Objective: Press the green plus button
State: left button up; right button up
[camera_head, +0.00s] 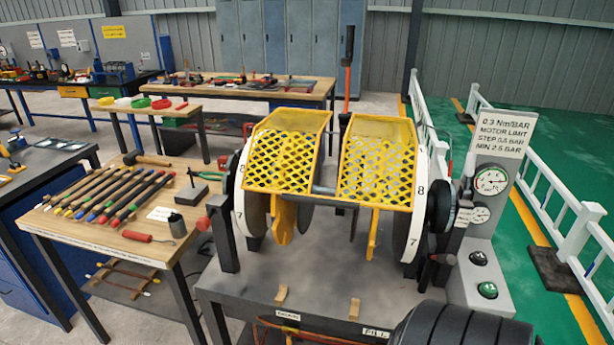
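A grey control panel (482,207) stands at the right end of the machine table. Two round buttons sit low on its front, one above the other. The lower button (487,290) is green with a pale rim. The upper button (478,258) is darker, and its colour is hard to tell. A plus mark cannot be made out on either. Two round gauges, a larger one (491,181) and a smaller one (480,214), are above the buttons. Nothing touches the buttons. Neither of my grippers is in view.
A machine with yellow mesh guards (375,165) and numbered discs stands left of the panel. A dark ribbed rounded shape (458,326) fills the bottom edge near the panel. A tool table (58,226) is at left. White railings (575,232) run behind the panel.

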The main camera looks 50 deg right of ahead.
aim_at(489, 289)
jog(key=z, duration=1.85)
